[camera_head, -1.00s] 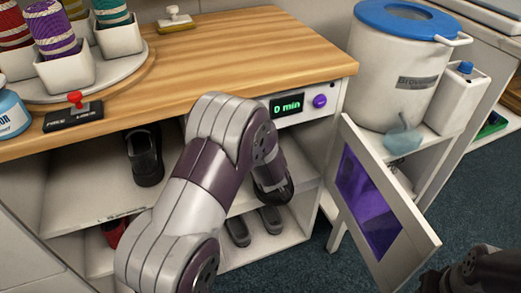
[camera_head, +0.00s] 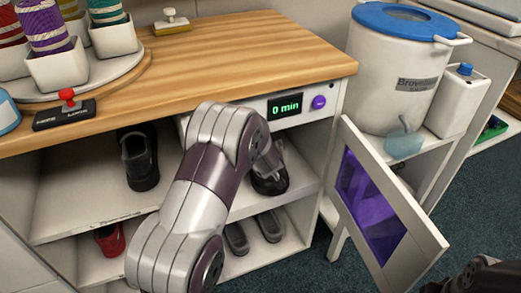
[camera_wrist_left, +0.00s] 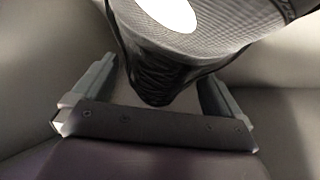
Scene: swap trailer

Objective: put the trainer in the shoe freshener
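The shoe freshener is the bay under the display (camera_head: 286,106), which reads 0 min. Its door (camera_head: 408,205) with a purple window stands open. A dark trainer (camera_head: 270,182) rests on the freshener floor, partly behind my left arm. In the left wrist view the trainer (camera_wrist_left: 235,40) is grey mesh with a white patch and a black end. My left gripper (camera_wrist_left: 160,72) has its fingers apart on either side of that end, with small gaps visible. In the head view my arm mostly hides it. Part of my right arm shows dark at the bottom right corner; its fingers cannot be made out.
Another black shoe (camera_head: 139,160) stands on the shelf to the left. A red shoe (camera_head: 110,240) and a pair of grey shoes (camera_head: 252,233) are on the lower shelf. The wooden counter (camera_head: 230,50) is above. A white bin (camera_head: 400,70) with a blue lid stands to the right.

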